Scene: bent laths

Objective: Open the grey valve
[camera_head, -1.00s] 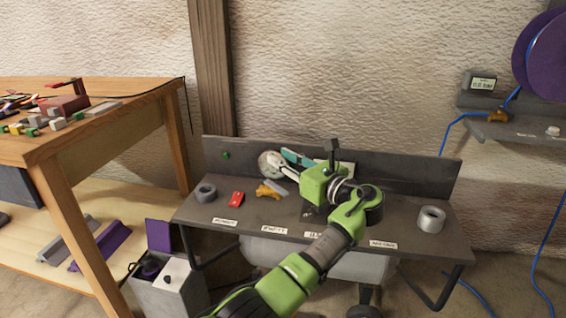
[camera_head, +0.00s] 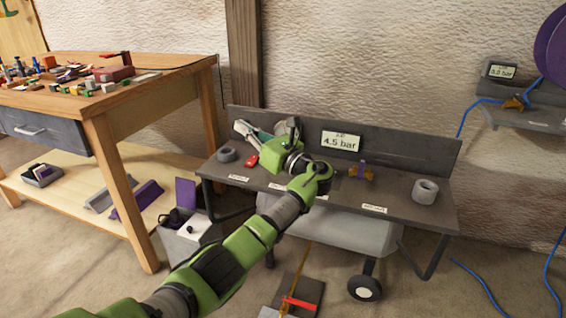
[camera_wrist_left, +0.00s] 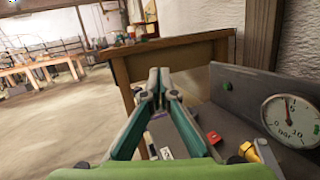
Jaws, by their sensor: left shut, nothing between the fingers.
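My left gripper (camera_head: 260,135) is over the left half of the dark metal shelf (camera_head: 400,200), its teal fingers pointing left and back. In the left wrist view its fingers (camera_wrist_left: 158,84) are together and empty. A brass valve body (camera_wrist_left: 252,153) shows at the lower right of that view, apart from the fingers; its handle is not clear. In the head view my gripper and wrist hide that spot. Another brass valve (camera_head: 361,174) with a purple lever stands in the open, right of my wrist. My right gripper is not in view.
A round gauge (camera_wrist_left: 288,120) is on the shelf's back plate, near a display (camera_head: 342,141) reading 4.5 bar. A red block (camera_head: 252,160) and grey rings (camera_head: 227,154) (camera_head: 425,191) lie on the shelf. A wooden bench (camera_head: 110,105) stands left. A red-handled item (camera_head: 298,302) lies on the floor.

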